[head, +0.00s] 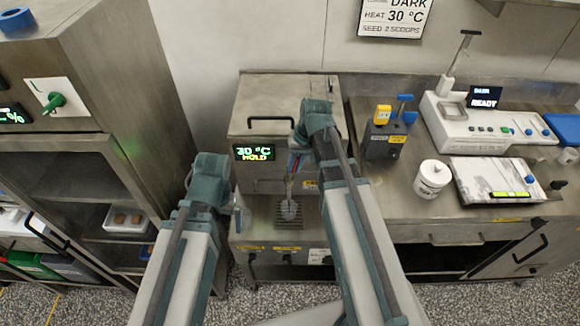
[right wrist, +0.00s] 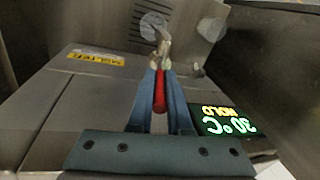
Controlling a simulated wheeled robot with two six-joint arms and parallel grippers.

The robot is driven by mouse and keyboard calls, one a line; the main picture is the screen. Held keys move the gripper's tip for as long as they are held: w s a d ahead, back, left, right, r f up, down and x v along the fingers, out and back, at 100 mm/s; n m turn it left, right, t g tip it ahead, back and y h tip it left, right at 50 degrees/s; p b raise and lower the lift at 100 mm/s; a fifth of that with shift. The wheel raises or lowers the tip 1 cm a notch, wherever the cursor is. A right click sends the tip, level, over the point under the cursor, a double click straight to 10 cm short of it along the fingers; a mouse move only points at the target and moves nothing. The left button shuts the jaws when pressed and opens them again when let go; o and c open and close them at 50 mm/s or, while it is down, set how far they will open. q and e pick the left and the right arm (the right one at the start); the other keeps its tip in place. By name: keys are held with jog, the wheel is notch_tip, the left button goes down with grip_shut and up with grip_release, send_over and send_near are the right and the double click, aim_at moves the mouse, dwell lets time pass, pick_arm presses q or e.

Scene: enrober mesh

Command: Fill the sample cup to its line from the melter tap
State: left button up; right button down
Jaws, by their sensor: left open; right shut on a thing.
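The melter (head: 262,105) is a steel cabinet with a display reading 30 °C HOLD. My right gripper (head: 294,158) is in front of it, shut on the red tap lever (right wrist: 160,92). The metal tap (right wrist: 164,48) shows just beyond my fingertips in the right wrist view. The pale sample cup (head: 289,209) stands on the drip grate below the tap; it also shows in the right wrist view (right wrist: 152,24). Its fill line and level are too small to tell. My left gripper (head: 239,208) is open, left of the cup and apart from it.
A steel counter (head: 400,202) to the right holds a white tub (head: 431,179), a white instrument reading READY (head: 480,120) and a grey box with a yellow device (head: 383,114). A tall steel cabinet with open shelves (head: 75,170) stands at the left.

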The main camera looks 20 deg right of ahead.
jog(key=shift+s+d+f+t+y+b, duration=0.15)
jog(key=shift+d+y+b, duration=0.25)
jog(key=shift+y, duration=0.2)
jog(key=shift+s+d+f+t+y+b, duration=0.15)
jog(key=shift+d+y+b, duration=0.2)
jog(key=shift+y, duration=0.25)
jog(key=c, duration=0.8)
grip_release()
jog(key=shift+w+a, duration=0.1)
jog(key=shift+c, duration=0.2)
jog(key=p+v, duration=1.2)
jog(key=v, duration=0.2)
jog(key=shift+p, duration=0.3)
